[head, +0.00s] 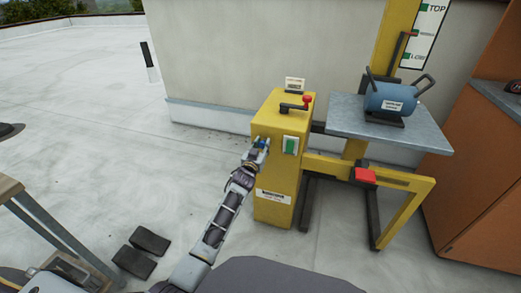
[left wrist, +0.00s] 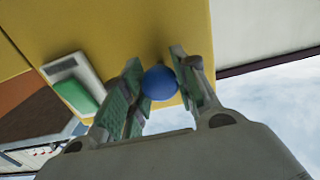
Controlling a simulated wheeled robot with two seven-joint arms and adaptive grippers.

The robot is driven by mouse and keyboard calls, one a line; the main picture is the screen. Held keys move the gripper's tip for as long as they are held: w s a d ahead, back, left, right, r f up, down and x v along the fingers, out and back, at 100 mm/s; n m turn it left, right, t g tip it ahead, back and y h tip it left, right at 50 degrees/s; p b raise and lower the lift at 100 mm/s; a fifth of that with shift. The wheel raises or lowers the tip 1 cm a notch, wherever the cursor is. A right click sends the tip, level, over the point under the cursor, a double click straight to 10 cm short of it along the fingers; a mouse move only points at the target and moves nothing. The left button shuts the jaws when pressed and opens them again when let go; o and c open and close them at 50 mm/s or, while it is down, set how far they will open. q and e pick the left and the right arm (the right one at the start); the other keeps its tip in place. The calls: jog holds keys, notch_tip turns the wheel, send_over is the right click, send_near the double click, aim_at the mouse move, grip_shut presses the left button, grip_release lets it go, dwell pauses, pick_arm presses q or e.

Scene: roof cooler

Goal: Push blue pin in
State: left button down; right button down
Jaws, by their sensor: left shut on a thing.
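The blue pin (left wrist: 160,83) shows as a round blue knob against the yellow housing (left wrist: 110,35) in the left wrist view. In the head view the blue pin (head: 262,143) is a small blue spot on the left part of the yellow housing (head: 272,178). My left gripper (head: 259,149) reaches up to it from the lower left. In the left wrist view its two green-padded fingers (left wrist: 158,88) are on either side of the knob, shut on it. The pin's shaft is hidden behind the knob. My right gripper is not in view.
A green switch (head: 290,145) sits right of the pin. A red-knobbed crank (head: 300,102) is on the housing's top. Right of it, a grey lift platform (head: 400,133) carries a blue tank (head: 391,98). A red pedal (head: 364,177) sits below. Open roof lies left.

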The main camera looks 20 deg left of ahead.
pick_arm(q)
jog(key=shift+w, duration=0.45)
jog(key=shift+r, duration=0.2)
jog(key=c, duration=1.3)
grip_release()
jog(key=shift+w, duration=0.1)
jog(key=shift+c, duration=0.2)
jog(key=shift+o, duration=1.4)
jog(key=shift+w+f, duration=0.1)
jog(key=shift+f, duration=0.1)
jog(key=s, duration=1.2)
jog(key=shift+a, duration=0.2)
